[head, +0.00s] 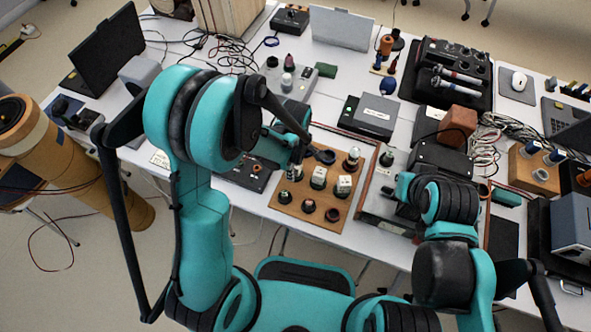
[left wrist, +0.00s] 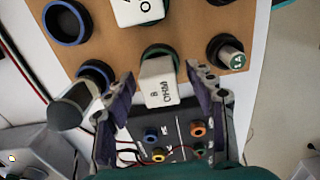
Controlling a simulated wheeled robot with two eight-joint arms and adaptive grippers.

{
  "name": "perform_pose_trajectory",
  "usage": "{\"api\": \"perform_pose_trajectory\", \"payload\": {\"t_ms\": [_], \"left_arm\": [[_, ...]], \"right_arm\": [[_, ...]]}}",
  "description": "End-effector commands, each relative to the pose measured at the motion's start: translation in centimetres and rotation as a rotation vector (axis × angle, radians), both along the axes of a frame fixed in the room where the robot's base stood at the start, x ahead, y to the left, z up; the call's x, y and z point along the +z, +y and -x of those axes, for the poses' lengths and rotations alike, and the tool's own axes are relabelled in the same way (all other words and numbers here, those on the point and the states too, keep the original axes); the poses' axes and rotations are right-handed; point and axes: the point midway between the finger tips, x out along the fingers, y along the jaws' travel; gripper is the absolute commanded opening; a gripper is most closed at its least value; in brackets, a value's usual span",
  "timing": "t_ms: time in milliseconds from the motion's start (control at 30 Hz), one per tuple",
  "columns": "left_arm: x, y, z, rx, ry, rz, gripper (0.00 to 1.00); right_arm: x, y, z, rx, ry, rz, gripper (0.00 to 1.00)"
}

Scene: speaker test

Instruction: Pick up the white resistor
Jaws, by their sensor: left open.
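The white resistor (left wrist: 158,82), a block marked "8 OHM", stands on a brown board (left wrist: 190,22) in the left wrist view. My left gripper (left wrist: 158,98) is open, with one finger on each side of the block. Gaps show between the fingers and the block. In the head view my left gripper (head: 308,152) is partly hidden by its arm, over the board's back left. My right arm is at the right; its fingers cannot be made out.
A second white block (head: 343,186) stands close to the right on the board. Dark round parts and a knob (left wrist: 228,52) surround the resistor. A black socket box (head: 250,172) lies left of the board. A grey device (head: 370,116) stands behind it.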

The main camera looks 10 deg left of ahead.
Motion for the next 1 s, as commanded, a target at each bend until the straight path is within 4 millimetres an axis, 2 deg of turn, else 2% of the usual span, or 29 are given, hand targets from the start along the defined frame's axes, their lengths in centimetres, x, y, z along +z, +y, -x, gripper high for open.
{"api": "perform_pose_trajectory", "payload": {"t_ms": [33,233,433,467,800,1000], "left_arm": [[-0.5,0.0,0.0,0.000,0.000,0.000,0.55],[-0.4,0.0,0.0,-0.001,0.000,0.000,0.55],[-0.4,0.0,0.0,-0.001,0.000,0.000,0.02],[-0.4,0.0,0.0,-0.001,0.000,0.000,0.00],[-0.1,0.0,0.0,-0.001,0.000,0.000,0.00],[1.9,0.0,0.0,-0.001,-0.001,0.000,0.00]], "right_arm": [[-0.3,0.0,0.0,0.000,0.000,0.000,0.00],[-0.1,0.0,0.0,0.000,0.000,0.000,0.00],[-0.1,0.0,0.0,0.000,0.000,0.000,0.00],[-0.1,0.0,0.0,0.000,0.000,0.000,0.00],[0.0,0.0,0.0,0.000,0.000,0.000,0.00],[1.0,0.0,0.0,0.000,0.000,0.000,0.00]]}}
